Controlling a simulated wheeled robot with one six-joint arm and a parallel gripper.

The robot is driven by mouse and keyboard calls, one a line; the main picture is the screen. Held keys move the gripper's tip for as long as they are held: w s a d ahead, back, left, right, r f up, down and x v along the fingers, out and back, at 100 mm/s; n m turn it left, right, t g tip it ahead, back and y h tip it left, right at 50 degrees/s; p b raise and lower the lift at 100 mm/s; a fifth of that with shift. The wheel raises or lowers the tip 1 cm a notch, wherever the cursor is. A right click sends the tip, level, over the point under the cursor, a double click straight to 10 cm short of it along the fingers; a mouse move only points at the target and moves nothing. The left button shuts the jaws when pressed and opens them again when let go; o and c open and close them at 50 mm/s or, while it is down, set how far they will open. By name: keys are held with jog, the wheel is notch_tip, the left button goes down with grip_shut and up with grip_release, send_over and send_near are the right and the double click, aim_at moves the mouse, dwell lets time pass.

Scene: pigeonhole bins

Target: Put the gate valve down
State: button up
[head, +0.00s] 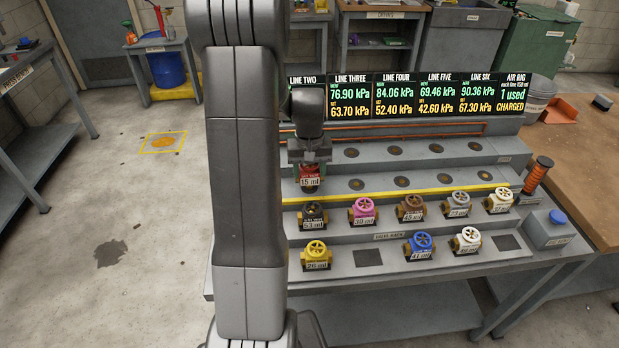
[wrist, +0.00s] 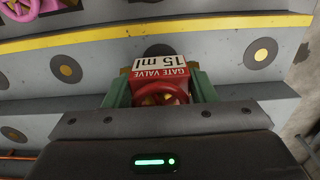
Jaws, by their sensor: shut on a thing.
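The red gate valve (head: 309,172), labelled 15 ml, is in my gripper (head: 309,158) at the left of the stepped rack (head: 350,207). In the wrist view the gate valve (wrist: 172,66) sits between the two green fingers of my gripper (wrist: 160,90), its label and red handwheel showing. The valve is at the step with round sockets, behind the yellow strip. A dark round socket (wrist: 158,50) shows just beyond the label. I cannot tell whether the valve touches the step. My arm hides the rack's left end in the head view.
Several valves stand on the lower steps, including a black one (head: 313,214), a pink one (head: 363,211) and a yellow one (head: 316,254). Empty sockets (head: 402,181) lie to the right of the held valve. A display board (head: 405,95) and an orange pipe (head: 430,128) stand behind.

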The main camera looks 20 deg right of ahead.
jog(key=shift+f, duration=1.1)
jog(key=shift+f, duration=0.1)
jog(key=o, duration=1.2)
notch_tip(320, 180, up, 12)
jog(key=shift+r+b, duration=0.1)
jog(key=shift+b, duration=0.65)
